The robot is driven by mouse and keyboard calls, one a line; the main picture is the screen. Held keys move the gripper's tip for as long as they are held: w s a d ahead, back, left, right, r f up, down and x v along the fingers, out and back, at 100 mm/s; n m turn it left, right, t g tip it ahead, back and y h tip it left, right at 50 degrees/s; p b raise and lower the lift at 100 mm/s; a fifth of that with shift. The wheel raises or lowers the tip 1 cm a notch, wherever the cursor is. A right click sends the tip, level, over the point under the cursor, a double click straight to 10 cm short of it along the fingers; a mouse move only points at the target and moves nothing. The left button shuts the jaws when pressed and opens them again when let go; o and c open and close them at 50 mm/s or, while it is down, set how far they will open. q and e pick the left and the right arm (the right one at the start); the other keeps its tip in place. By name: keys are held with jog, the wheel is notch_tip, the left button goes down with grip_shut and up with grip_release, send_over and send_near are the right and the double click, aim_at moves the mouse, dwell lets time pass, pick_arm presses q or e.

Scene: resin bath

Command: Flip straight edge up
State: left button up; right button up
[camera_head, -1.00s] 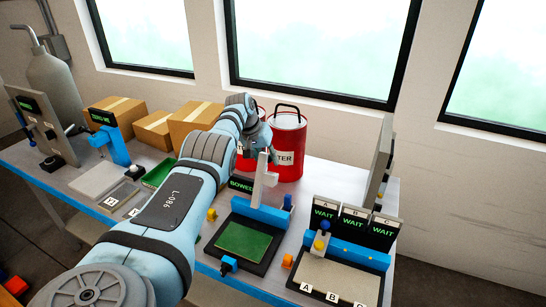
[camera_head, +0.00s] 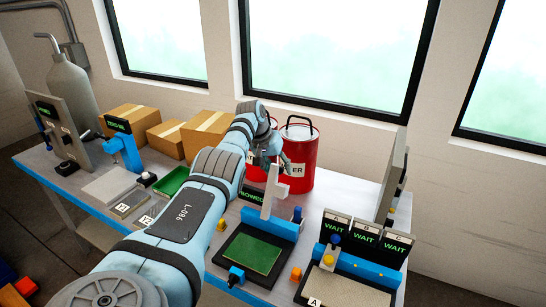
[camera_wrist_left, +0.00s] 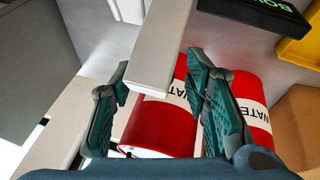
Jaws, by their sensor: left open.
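The straight edge (camera_head: 268,200) is a pale grey bar with a short side piece. In the head view it stands up, slightly tilted, at the blue block (camera_head: 270,222) behind a green panel (camera_head: 252,253) in a black frame. My left gripper (camera_head: 265,162) is above and behind it, near the red cans. In the left wrist view my left gripper (camera_wrist_left: 163,95) is open, and the pale bar (camera_wrist_left: 160,45) reaches in between its fingers. The fingers look apart from the bar; whether one touches it I cannot tell. My right gripper is not in view.
Red water cans (camera_head: 300,155) stand close behind the gripper. A dark display (camera_head: 252,194) reads BOWED. Displays reading WAIT (camera_head: 365,237) stand over a station at right. Cardboard boxes (camera_head: 205,133) are at the back left.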

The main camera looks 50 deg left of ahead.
pick_arm(q)
jog(key=v, duration=1)
jog(key=shift+s+r, duration=0.2)
jog(key=shift+r, duration=0.1)
jog(key=shift+d+f, duration=0.1)
